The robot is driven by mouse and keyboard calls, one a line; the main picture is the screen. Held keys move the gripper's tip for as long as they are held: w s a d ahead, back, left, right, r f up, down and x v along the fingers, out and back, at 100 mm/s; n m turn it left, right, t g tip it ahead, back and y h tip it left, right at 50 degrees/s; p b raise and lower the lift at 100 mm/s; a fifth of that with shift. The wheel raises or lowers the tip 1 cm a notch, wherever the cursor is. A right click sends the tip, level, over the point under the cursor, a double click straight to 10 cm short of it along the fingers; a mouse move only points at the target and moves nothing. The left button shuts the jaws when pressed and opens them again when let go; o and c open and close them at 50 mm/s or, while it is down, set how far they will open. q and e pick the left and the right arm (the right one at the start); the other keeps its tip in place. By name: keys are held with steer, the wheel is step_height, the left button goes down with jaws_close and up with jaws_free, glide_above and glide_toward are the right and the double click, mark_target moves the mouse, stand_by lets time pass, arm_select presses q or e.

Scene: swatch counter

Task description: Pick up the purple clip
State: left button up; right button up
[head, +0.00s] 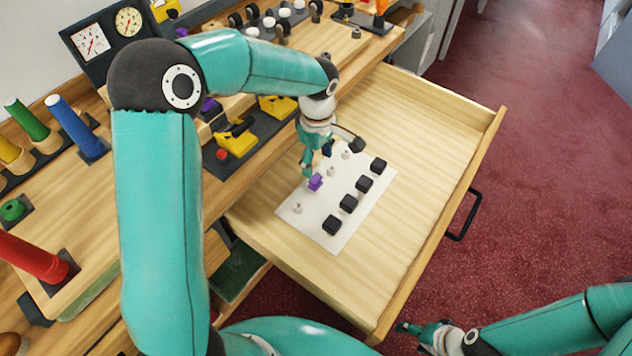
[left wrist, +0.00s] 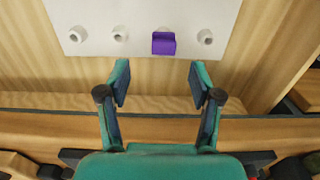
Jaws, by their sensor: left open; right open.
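The purple clip (head: 315,182) sits on a white board (head: 344,235) inside the open drawer, in a row with small pale pegs. In the left wrist view the purple clip (left wrist: 164,43) is ahead of the fingertips, roughly between their lines. My left gripper (head: 316,165) is above the drawer close to the clip; in the left wrist view its two fingers (left wrist: 158,84) are apart with nothing between them. My right gripper (head: 412,328) is at the lower right, outside the drawer and away from the clip; its fingers are small in view.
Several black clips (head: 348,203) stand in a row on the board beside the pegs. The open drawer (head: 420,130) has bare floor around the board. The counter (head: 110,195) at left holds coloured spools, gauges and yellow items.

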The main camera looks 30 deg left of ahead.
mark_target(316, 178)
arm_select(q)
steer(key=f, duration=0.5)
steer(key=f+p, duration=0.1)
steer(key=f, duration=0.2)
steer(key=shift+s+a+f, duration=0.1)
steer(key=shift+s, duration=0.15)
steer(key=shift+c, duration=0.2)
steer(key=c, duration=0.8)
